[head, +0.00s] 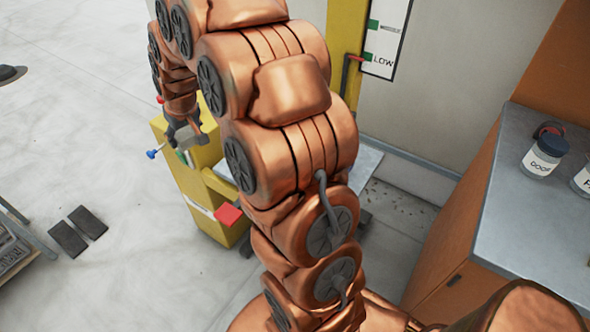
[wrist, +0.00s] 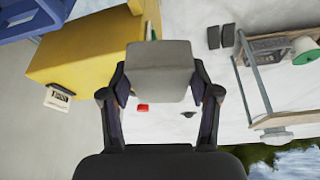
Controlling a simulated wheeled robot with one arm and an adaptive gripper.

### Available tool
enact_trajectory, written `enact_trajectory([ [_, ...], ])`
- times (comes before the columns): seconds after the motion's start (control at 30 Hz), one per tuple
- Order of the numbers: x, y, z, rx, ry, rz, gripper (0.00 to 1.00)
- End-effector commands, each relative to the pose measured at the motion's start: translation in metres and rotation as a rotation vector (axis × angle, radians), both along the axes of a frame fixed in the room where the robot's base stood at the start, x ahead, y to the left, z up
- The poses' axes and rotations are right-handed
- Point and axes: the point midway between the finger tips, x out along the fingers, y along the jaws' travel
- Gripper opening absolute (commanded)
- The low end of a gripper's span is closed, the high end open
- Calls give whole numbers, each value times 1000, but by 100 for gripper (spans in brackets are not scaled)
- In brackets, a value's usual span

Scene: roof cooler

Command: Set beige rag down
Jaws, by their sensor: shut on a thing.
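The beige rag (wrist: 160,68) looks like a folded grey-beige block in the wrist view. My gripper (wrist: 159,88) is shut on it, with one finger at each side. In the head view the rag (head: 190,140) is small, held in my gripper (head: 183,130) at the end of my copper arm. There it shows in front of the yellow stand (head: 200,165). I cannot tell whether the rag touches anything below it.
A blue-tipped lever (head: 152,153) and a red pad (head: 228,215) are on the yellow stand. A grey-topped counter (head: 505,205) with labelled jars (head: 544,157) stands at right. Two dark pads (head: 78,230) lie on open floor at left, near a shelf (head: 25,240).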

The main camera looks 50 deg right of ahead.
Motion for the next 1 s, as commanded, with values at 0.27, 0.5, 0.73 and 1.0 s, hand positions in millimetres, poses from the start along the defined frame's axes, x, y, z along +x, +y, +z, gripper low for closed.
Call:
enact_trajectory([
  [0.27, -25, -90, -30, 1, -3, -92, 22],
  [0.5, -58, -160, -52, 1, -3, -162, 22],
  [0.73, -93, -214, -70, 1, -6, -219, 22],
  [1.0, -118, -245, -83, -1, -8, -253, 22],
])
